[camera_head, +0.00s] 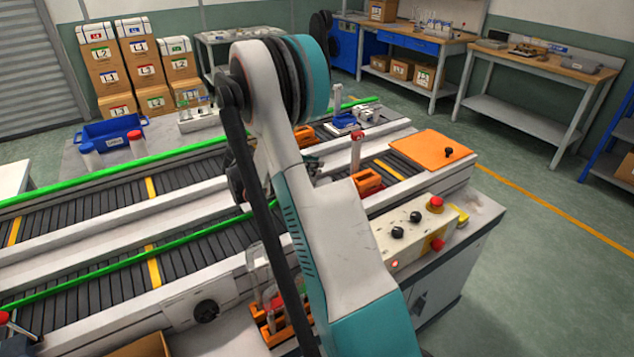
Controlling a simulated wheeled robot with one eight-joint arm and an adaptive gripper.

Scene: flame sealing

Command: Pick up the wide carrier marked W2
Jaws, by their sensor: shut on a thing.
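My arm crosses the middle of the view, and my gripper's jaws are hidden behind it. Only dark parts of the arm's far end show at its edges, so what the jaws hold cannot be seen. I can read no W2 mark on anything in view. An orange carrier (367,183) with a red-capped tube (356,150) stands right of my arm, on the conveyor table. Another orange carrier (268,318) with clear tubes is at the bottom centre, partly behind my arm.
Two roller conveyors (85,286) with green rails run across the table. An orange plate (432,150) and a control box with red buttons (437,203) are at right. The right floor is clear.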

